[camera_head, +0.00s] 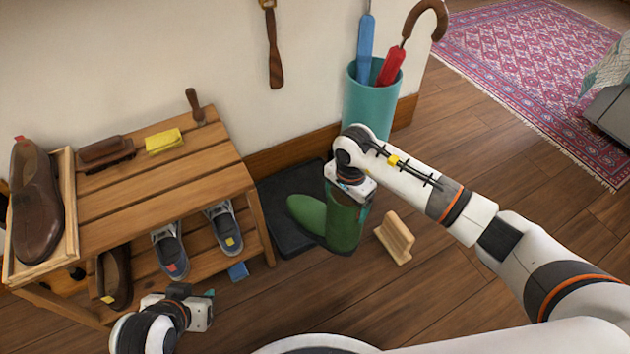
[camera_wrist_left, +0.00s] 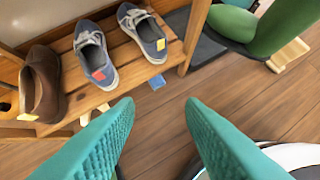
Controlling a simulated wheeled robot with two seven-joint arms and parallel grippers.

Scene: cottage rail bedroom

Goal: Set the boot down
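A green boot (camera_head: 342,230) is upright, its toe pointing left over a dark tray (camera_head: 285,240) on the floor. Its heel end is at or past the tray's right edge; I cannot tell whether the sole touches anything. My right gripper (camera_head: 348,200) is shut on the top of the boot's shaft, and a teal finger shows on its right side. The boot is partly seen at the top right of the left wrist view (camera_wrist_left: 286,28). My left gripper (camera_head: 208,306) is open and empty in front of the bench; its teal fingers stand apart in the wrist view (camera_wrist_left: 158,125).
A wooden bench (camera_head: 160,185) holds shoes, a brush and a yellow cloth. A teal umbrella stand (camera_head: 368,108) is behind the boot. A small wooden block stand (camera_head: 396,238) stands right of it. A blue piece (camera_head: 238,271) lies by the bench. Floor is clear in front.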

